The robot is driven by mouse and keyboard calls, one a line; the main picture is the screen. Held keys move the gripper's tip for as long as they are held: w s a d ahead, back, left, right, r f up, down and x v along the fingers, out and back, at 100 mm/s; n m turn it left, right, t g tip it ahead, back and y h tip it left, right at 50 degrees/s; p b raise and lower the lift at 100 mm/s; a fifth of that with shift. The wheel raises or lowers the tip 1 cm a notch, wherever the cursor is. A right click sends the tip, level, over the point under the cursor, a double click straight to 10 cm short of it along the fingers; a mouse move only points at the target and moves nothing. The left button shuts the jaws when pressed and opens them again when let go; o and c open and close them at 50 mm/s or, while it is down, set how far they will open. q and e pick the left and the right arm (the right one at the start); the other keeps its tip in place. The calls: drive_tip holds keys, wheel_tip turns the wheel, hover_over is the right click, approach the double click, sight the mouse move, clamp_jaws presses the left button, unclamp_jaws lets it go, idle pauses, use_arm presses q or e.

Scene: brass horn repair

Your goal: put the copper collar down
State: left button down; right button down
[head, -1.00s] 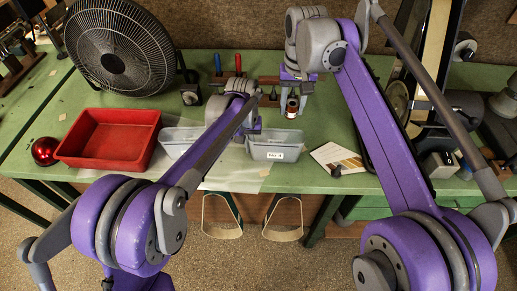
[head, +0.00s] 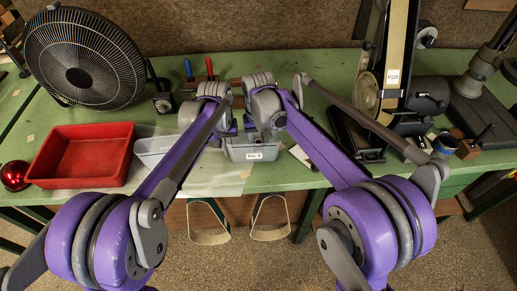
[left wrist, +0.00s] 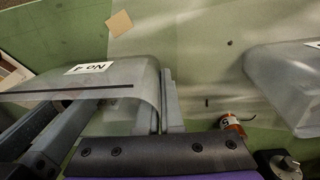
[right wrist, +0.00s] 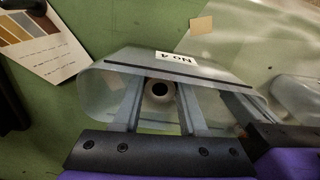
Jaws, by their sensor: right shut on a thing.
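The copper collar (right wrist: 158,92) shows as a pale coppery ring with a dark hole in the right wrist view. My right gripper (right wrist: 160,80) is shut on it, one finger at each side. The collar is over or within the opening of the clear bin (right wrist: 110,95) marked No 4; I cannot tell how deep. In the head view my right gripper (head: 265,133) hides the collar above that bin (head: 250,154).
A second clear bin (head: 153,148) stands to the left, then a red tray (head: 82,152) and a fan (head: 82,58). A small orange labelled container (left wrist: 232,125) is near my left gripper. A colour card (right wrist: 45,40) lies beside the No 4 bin. Machines stand at right.

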drive_tip(key=shift+f, duration=1.45)
drive_tip(key=shift+f, duration=0.15)
drive_tip(key=shift+c, duration=2.2)
unclamp_jaws()
